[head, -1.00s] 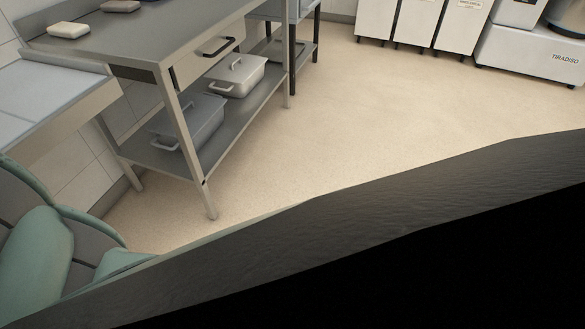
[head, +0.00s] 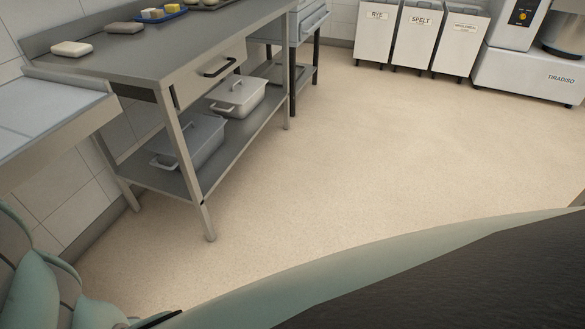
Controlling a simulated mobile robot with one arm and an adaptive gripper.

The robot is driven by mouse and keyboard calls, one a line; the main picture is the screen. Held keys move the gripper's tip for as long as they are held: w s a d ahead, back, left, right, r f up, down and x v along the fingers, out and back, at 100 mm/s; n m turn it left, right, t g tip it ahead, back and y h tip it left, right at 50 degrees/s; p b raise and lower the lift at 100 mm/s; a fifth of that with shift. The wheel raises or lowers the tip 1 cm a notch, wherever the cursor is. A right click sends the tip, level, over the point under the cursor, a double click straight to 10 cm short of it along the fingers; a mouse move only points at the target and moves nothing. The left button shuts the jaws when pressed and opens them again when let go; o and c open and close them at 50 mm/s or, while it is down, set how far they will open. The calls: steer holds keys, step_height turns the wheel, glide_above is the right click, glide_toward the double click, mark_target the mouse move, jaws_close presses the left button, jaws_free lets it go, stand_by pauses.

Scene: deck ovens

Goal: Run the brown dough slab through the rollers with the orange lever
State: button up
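A brown slab (head: 125,27), which looks like the brown dough slab, lies on the steel worktable (head: 190,58) at the upper left, behind a pale slab (head: 72,48) on the same top. The rollers and the orange lever are not in this view. My gripper is not in view. Large green and dark shapes along the bottom and lower left look like parts of my own body and hide the floor there.
A blue tray (head: 166,17) with small yellow and pale blocks stands farther back on the worktable. Lidded pans (head: 238,95) sit on its lower shelf. Labelled bins (head: 424,38) and a white machine (head: 540,75) line the back right. The middle floor (head: 340,150) is clear.

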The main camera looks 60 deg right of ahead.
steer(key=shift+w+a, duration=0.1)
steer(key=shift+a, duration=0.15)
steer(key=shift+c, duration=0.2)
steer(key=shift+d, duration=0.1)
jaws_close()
